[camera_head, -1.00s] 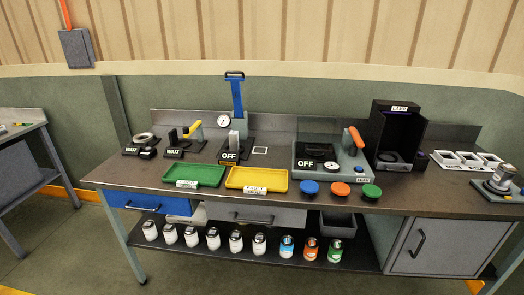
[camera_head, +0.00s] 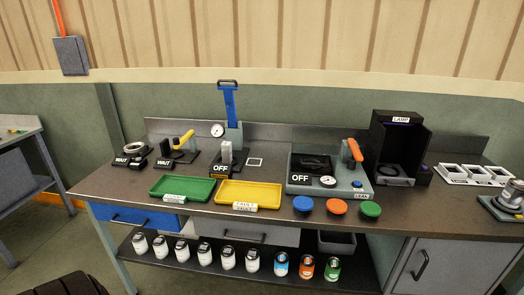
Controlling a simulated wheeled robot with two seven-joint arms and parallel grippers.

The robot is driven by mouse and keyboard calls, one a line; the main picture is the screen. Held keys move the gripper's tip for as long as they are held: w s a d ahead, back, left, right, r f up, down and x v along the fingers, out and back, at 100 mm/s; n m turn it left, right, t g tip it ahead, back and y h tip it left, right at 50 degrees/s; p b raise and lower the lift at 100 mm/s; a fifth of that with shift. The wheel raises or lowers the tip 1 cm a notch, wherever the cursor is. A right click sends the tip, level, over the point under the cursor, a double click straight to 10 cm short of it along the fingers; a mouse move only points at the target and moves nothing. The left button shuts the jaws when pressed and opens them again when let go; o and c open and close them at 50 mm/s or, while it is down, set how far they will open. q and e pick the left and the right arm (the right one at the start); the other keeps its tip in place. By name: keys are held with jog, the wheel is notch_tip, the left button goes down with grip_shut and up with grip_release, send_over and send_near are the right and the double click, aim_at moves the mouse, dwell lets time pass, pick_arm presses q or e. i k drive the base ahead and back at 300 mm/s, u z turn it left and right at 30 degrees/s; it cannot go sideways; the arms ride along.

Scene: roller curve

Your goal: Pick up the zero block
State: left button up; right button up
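No block in view is marked as the zero block, so I cannot tell for certain which it is. A small upright grey metal block (camera_head: 226,153) stands at the blue-levered press (camera_head: 231,105), behind an "OFF" sign (camera_head: 221,171). A flat, white-rimmed square (camera_head: 255,162) lies just right of the press. Neither of my grippers shows. A dark ribbed shape (camera_head: 70,285) enters at the lower left edge; no fingers are visible on it.
The workbench (camera_head: 130,185) holds a green tray (camera_head: 183,188), a yellow tray (camera_head: 248,194), a leak station (camera_head: 330,180), coloured buttons (camera_head: 337,207), a black lamp box (camera_head: 400,140) and a white-framed rack (camera_head: 470,174). Several cans (camera_head: 205,253) stand on the lower shelf.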

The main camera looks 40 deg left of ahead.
aim_at(227, 152)
jog(key=u, duration=0.1)
jog(key=i, duration=0.9)
jog(key=u, duration=0.8)
